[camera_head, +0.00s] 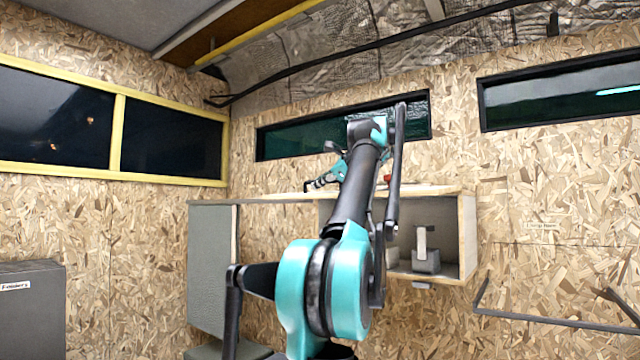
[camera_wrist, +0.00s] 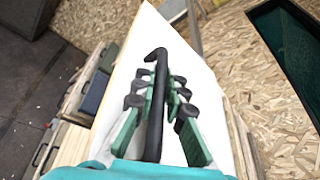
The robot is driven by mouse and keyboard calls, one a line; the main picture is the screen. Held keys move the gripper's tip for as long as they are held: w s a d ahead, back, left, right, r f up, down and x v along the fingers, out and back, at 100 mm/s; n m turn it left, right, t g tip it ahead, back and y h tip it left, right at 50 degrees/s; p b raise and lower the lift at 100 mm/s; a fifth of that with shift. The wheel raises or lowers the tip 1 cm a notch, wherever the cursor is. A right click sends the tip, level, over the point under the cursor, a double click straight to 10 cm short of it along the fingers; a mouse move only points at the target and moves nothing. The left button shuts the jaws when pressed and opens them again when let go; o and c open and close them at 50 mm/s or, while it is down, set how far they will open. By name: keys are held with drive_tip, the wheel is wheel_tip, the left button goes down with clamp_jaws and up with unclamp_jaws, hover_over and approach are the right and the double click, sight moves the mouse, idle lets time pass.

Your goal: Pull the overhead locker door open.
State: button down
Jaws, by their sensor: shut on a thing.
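My gripper (camera_wrist: 160,92) is shut on a black bar handle (camera_wrist: 155,125) in the wrist view, with its teal and black fingers on either side of the bar. The handle runs along a white panel (camera_wrist: 190,62) with pale wood edges. In the head view my gripper (camera_head: 322,182) is at the top of a wooden wall locker (camera_head: 467,235), small and partly behind my arm. The locker's right part is an open compartment. A grey-green panel (camera_head: 212,265) stands at its left end; I cannot tell whether it is the door. My arm hides the locker's middle.
A grey box (camera_head: 425,260) sits in the open compartment. A dark bent rail (camera_head: 550,319) sticks out at the lower right. A grey cabinet (camera_head: 30,310) stands at the lower left. Dark windows line the walls. The wrist view shows shelves (camera_wrist: 75,130) and bare floor (camera_wrist: 30,80) at left.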

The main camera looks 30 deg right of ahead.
drive_tip(key=shift+n+t+h, duration=0.3)
drive_tip(key=shift+n+t, duration=0.1)
drive_tip(key=shift+n, duration=0.4)
drive_tip(key=shift+d+f, duration=0.1)
drive_tip(key=shift+f, duration=2.5)
drive_tip(key=c, duration=1.8)
unclamp_jaws()
drive_tip(key=shift+c, duration=0.2)
drive_tip(key=a+v, duration=0.1)
drive_tip(key=v, duration=1.1)
drive_tip(key=shift+d, duration=0.4)
drive_tip(key=shift+r, duration=0.1)
